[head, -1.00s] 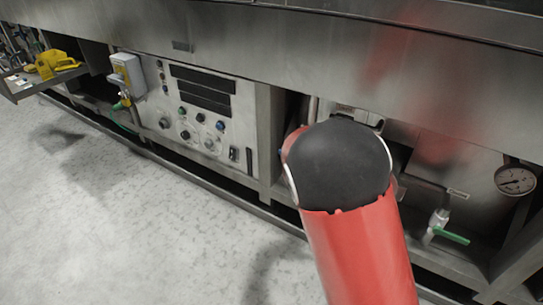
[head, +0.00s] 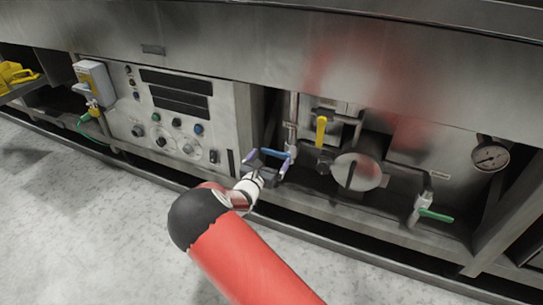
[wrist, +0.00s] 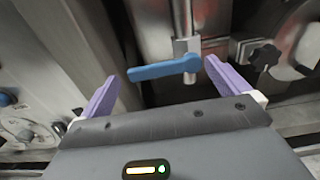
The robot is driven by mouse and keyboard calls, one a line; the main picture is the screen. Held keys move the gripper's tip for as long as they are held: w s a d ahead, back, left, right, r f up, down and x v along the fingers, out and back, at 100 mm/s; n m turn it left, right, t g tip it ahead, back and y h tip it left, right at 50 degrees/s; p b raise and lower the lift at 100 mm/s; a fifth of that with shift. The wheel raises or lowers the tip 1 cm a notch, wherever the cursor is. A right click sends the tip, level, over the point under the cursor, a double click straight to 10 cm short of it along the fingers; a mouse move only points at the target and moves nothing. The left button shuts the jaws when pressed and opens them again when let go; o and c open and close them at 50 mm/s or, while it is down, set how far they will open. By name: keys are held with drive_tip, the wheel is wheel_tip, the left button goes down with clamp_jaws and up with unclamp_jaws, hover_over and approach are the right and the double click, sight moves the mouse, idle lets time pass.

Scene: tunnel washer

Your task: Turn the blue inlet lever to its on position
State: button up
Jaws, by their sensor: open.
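The blue inlet lever (head: 273,152) sits low on a vertical metal pipe, left of the yellow lever. In the wrist view the lever (wrist: 160,70) lies crosswise to the pipe, its free end pointing left and its pivot at the pipe's lower end. My gripper (wrist: 163,72) is open, with one purple finger to the left of the lever's free end and the other to the right of its pivot. The gripper also shows at the lever in the head view (head: 268,160). I cannot tell whether the fingers touch the lever.
The vertical pipe (head: 293,112) stands behind the gripper. A yellow lever (head: 321,130), a round flange (head: 365,172), a green-handled valve (head: 435,215) and a gauge (head: 490,156) lie to the right. A control panel (head: 220,118) is at the left. The floor (head: 90,220) in front is clear.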

sight(275, 154)
drive_tip(key=shift+x, duration=1.25)
drive_tip(key=c, duration=1.1)
drive_tip(key=shift+o, duration=0.2)
